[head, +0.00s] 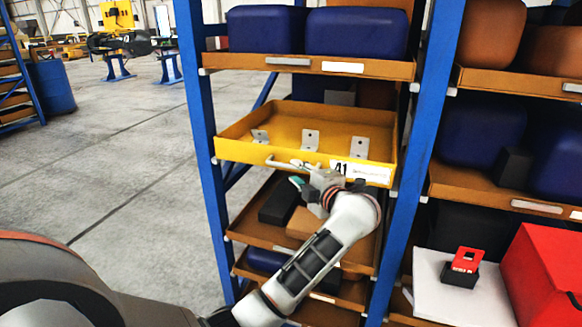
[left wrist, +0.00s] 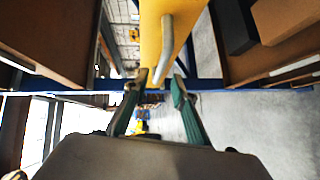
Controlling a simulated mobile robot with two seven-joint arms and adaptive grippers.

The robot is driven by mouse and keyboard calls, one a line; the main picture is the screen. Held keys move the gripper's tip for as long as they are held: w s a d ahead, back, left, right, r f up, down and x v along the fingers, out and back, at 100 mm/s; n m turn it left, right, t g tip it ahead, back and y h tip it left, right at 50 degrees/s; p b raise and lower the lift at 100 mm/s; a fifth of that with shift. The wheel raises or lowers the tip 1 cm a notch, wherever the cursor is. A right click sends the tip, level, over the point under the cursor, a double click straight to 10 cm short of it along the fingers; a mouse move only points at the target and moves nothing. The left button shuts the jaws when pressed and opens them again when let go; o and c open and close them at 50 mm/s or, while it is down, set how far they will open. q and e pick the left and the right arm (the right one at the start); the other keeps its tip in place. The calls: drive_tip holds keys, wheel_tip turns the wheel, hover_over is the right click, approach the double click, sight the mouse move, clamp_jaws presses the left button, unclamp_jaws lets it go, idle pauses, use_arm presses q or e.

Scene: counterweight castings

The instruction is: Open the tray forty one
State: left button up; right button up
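The yellow tray (head: 235,152), labelled 41 (head: 352,169), sits in the middle level of the blue rack. Its open top shows several grey metal brackets (head: 310,141) inside. I cannot tell how far it stands out from the rack. A grey bar handle (head: 282,164) is on its front face; it also shows in the left wrist view (left wrist: 166,45). My left gripper (head: 300,176) is at this handle. In the left wrist view its two fingers (left wrist: 159,82) are apart, one on each side of the handle's near part, with gaps visible. My right gripper is out of view.
An orange-brown tray with blue bins (head: 355,32) is above; lower trays hold dark and brown boxes (head: 280,201). Blue rack posts (head: 415,140) flank the yellow tray. A red box (head: 545,270) and white surface (head: 455,295) are at right. The floor (head: 110,150) at left is clear.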

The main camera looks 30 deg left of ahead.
sight(291, 168)
use_arm(q)
drive_tip(key=shift+x, duration=2.65)
clamp_jaws()
